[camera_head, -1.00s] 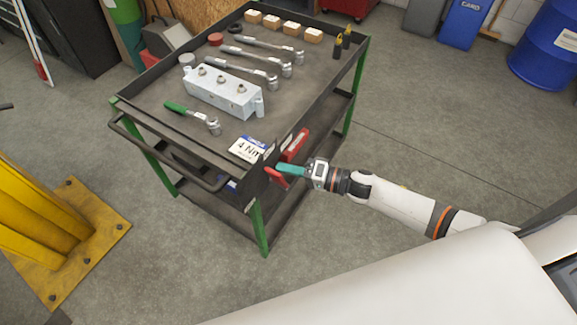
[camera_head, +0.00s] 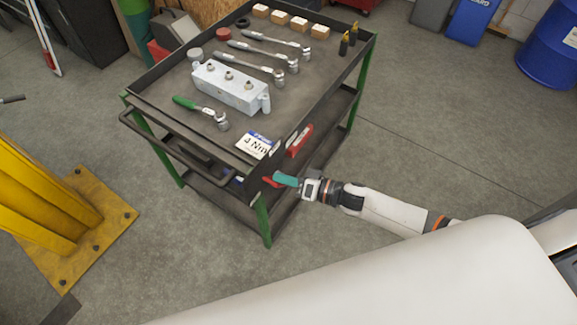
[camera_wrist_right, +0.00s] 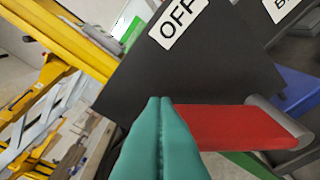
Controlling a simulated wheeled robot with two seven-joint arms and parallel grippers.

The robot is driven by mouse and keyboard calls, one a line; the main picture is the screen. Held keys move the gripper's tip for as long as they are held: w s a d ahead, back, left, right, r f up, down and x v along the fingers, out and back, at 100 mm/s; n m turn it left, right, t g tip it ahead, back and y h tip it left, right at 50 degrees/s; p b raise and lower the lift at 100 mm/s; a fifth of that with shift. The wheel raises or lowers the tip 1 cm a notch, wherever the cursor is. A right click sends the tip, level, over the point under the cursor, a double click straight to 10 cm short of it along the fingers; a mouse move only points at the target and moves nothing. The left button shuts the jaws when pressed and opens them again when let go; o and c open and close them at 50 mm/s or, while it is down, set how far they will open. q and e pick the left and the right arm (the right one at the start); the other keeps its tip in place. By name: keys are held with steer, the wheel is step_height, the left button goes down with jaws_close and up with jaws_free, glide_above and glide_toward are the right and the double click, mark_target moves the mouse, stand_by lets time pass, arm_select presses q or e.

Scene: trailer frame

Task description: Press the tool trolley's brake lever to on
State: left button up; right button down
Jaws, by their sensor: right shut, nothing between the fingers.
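The tool trolley (camera_head: 215,140) stands left of my right arm, its near right corner closest to me. The red brake lever (camera_head: 270,182) is at that corner, partly hidden by my right gripper (camera_head: 279,178). In the right wrist view the lever (camera_wrist_right: 240,127) extends right from beside the teal fingertips (camera_wrist_right: 160,100) to a grey cylinder (camera_wrist_right: 278,120). The black plate (camera_wrist_right: 200,70) behind it bears an OFF label (camera_wrist_right: 179,22). My right gripper is shut and empty, its tips overlapping the lever's left end in view; contact cannot be told. My left gripper is not in view.
Wrenches, a grey metal block (camera_head: 230,87) and small boxes lie on the trolley top. A red part (camera_head: 300,140) is on its right side. A yellow post base (camera_head: 95,215) stands left. The floor right of the trolley (camera_head: 440,130) is clear.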

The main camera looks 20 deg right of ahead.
steer(key=s+a+f+n+h, duration=0.1)
steer(key=s+a+f+n, duration=0.2)
steer(key=a+f+n, duration=0.1)
steer(key=shift+f+n+t+h, duration=0.3)
steer(key=shift+f, duration=0.1)
steer(key=shift+s+f, duration=0.1)
stand_by(0.5)
